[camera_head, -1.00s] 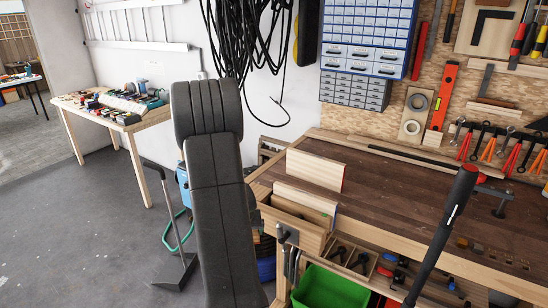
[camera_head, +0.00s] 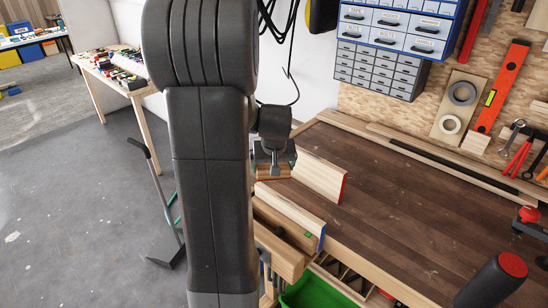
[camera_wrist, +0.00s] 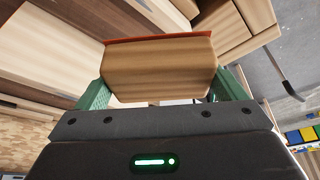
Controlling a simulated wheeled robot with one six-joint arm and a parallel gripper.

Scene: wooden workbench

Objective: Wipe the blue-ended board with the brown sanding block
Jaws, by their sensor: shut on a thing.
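The blue-ended board (camera_head: 290,214) stands on edge at the left end of the workbench, its blue end facing right, with a small green mark near that end. My gripper (camera_head: 272,163) is above the bench's left corner, behind and left of that board and apart from it. It is shut on the brown sanding block (camera_wrist: 160,70), which lies between the green fingers in the wrist view and has an orange-red face along its far edge. In the head view my arm hides part of the block and the board's left end.
A red-ended board (camera_head: 318,176) stands on edge just behind the blue-ended one. The bench top (camera_head: 400,220) to the right is mostly clear. A green bin (camera_head: 318,290) sits below the front edge. A red-topped black handle (camera_head: 500,278) is at lower right.

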